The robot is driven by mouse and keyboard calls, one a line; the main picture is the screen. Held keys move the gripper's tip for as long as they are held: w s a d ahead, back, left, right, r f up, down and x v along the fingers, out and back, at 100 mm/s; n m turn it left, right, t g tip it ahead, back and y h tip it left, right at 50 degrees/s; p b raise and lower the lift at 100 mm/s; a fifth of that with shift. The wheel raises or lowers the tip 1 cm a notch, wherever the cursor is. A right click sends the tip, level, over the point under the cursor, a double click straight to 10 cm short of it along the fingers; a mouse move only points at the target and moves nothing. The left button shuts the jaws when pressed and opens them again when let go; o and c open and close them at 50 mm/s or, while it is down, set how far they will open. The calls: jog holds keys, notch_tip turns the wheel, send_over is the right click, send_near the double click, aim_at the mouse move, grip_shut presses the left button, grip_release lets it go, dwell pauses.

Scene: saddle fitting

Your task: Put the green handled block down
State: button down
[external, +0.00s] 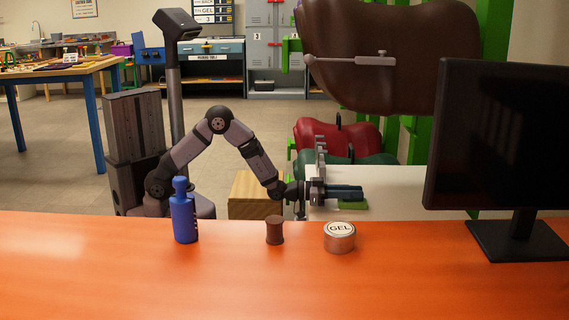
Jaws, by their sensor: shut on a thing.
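My gripper (350,192) reaches to the right, low over the white table (405,188), with its dark fingers lying level. It is shut on the green handled block (353,206). Only a bright green part of the block shows, just below the fingers; the fingers hide the rest, including the handle. The block is at or very close to the white table top near its front edge. I cannot tell whether it touches the surface.
An orange counter (330,290) in front holds a blue bottle (184,218), a brown spool (275,230), a GEL tin (339,238) and a black monitor (500,140). A wooden box (255,194) stands left of the white table. Saddles (385,55) hang behind.

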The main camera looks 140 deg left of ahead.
jog(key=c, duration=1.6)
grip_release()
jog(key=shift+o, duration=0.2)
jog(key=shift+s+d+p, duration=0.35)
jog(key=shift+s+d, duration=0.05)
jog(key=v, duration=0.2)
jog(key=p+v, duration=0.1)
jog(key=v, duration=0.1)
jog(key=shift+s+r, duration=0.2)
jog(key=shift+r, duration=0.2)
jog(key=shift+o, duration=0.4)
jog(key=shift+v, duration=0.95)
